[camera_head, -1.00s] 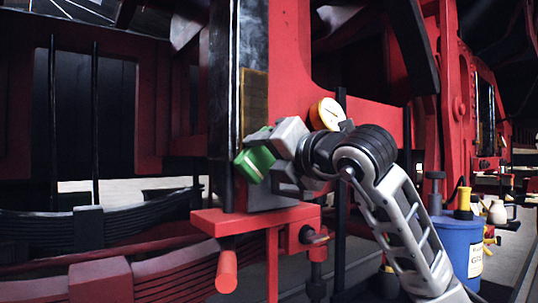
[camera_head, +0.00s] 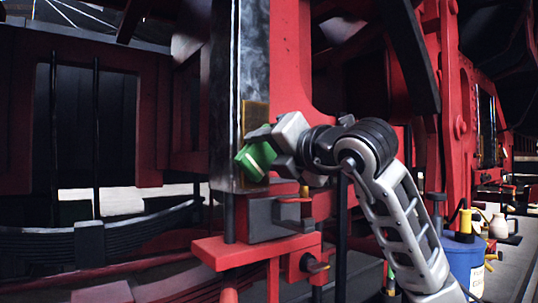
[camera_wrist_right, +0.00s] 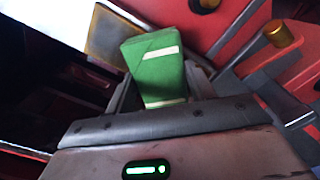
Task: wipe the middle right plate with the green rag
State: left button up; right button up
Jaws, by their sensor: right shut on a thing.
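The green rag (camera_head: 250,163) is a folded block with a pale stripe, held between the jaws of my right gripper (camera_head: 270,148). The rag also shows in the right wrist view (camera_wrist_right: 158,72), sticking out of the jaws. A brownish, dull plate (camera_head: 256,112) is on the dark and red upright post, and its lower part is hidden behind the gripper and rag. In the right wrist view the plate (camera_wrist_right: 118,40) shows behind and left of the rag. I cannot tell whether the rag touches it. My left gripper is not in view.
A red bracket (camera_head: 250,247) juts out below the gripper. A blue drum (camera_head: 464,262) stands at the lower right, with a pale jug (camera_head: 498,226) beyond it. Dark leaf springs (camera_head: 60,245) lie at the lower left. Open space shows left of the post.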

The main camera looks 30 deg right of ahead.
jog(key=shift+r+p, duration=3.3)
jog(key=shift+r, duration=1.3)
notch_tip(320, 180, down, 16)
jog(key=b, duration=1.5)
jog(key=shift+w+r, duration=0.1)
jog(key=b, duration=0.2)
send_near(257, 187)
jog(key=shift+w, duration=0.35)
jog(key=shift+s, duration=0.1)
jog(key=shift+s+d, duration=0.15)
jog(key=shift+s, duration=1.25)
